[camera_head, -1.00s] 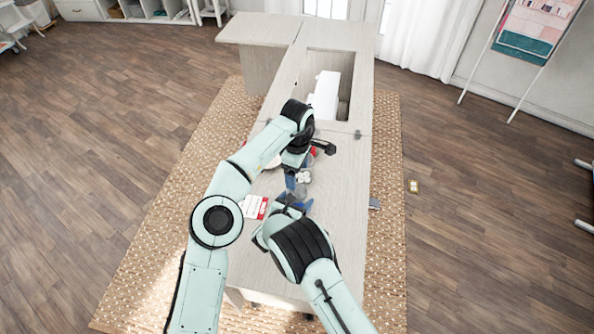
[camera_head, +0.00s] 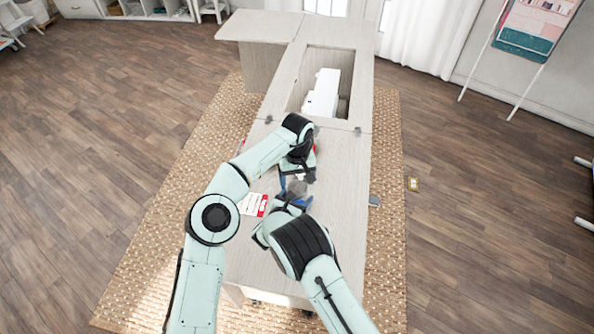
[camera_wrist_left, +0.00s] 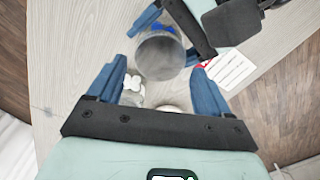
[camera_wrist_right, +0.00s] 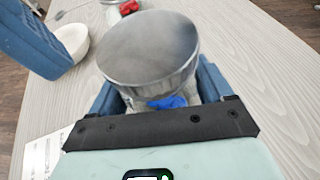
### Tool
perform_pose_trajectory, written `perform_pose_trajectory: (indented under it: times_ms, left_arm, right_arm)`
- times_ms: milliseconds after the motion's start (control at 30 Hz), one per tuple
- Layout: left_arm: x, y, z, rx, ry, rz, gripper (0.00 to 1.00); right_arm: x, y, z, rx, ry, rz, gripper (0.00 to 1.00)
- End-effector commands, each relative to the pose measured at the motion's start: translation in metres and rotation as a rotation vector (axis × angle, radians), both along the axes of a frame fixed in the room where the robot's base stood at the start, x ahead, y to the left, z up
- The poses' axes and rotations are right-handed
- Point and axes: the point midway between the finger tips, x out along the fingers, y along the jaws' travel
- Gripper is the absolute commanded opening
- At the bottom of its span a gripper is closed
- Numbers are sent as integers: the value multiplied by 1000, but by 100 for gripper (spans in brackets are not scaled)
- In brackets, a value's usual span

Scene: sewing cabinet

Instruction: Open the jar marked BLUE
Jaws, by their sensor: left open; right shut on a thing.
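A clear jar (camera_wrist_right: 165,90) with a grey lid (camera_wrist_right: 150,45) and something blue inside stands out in the right wrist view. It also shows in the left wrist view (camera_wrist_left: 161,62); no marking on it can be read. My right gripper (camera_wrist_right: 160,90) is shut on its body, with a blue finger on each side. My left gripper (camera_wrist_left: 157,68) is open, its spread fingers short of the lid in the left wrist view. One left finger shows at the upper left of the right wrist view. In the head view my left wrist partly hides this area.
Beside the held jar are a jar with white pieces (camera_wrist_left: 133,88), a white bowl (camera_wrist_right: 73,38) and something red (camera_wrist_right: 128,7). A white-and-red card (camera_head: 254,205) lies on the table (camera_head: 338,200). A white machine (camera_head: 322,95) sits in the far opening. The table's right side is clear.

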Motion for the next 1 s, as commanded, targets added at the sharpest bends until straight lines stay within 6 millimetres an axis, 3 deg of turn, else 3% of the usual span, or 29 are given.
perform_pose_trajectory:
  times_ms: [200, 567, 700, 733, 833, 867, 900, 1000]
  left_arm:
    - [0, 0, -25, 0, 1, 1, 80]
    - [0, 0, -31, 0, 0, 2, 80]
    - [0, 0, -31, 0, 0, 2, 37]
    - [0, 0, -31, 0, 0, 2, 32]
    - [0, 0, -31, 0, 0, 2, 32]
    - [0, 0, -31, 0, 0, 2, 78]
    - [0, 0, -31, 0, 0, 2, 91]
    - [0, 0, -31, 0, 0, 2, 94]
  right_arm:
    - [0, 0, 0, 1, 1, 1, 0]
    - [0, 0, 0, 2, 0, 1, 0]
    - [0, 0, 0, 1, 1, 1, 0]
    - [0, 0, 0, 1, 1, 1, 0]
    - [0, 0, 0, 2, 0, 1, 0]
    - [0, 0, 0, 2, 0, 1, 0]
    - [0, 0, 0, 2, 0, 1, 0]
    - [0, 0, 0, 2, 0, 1, 0]
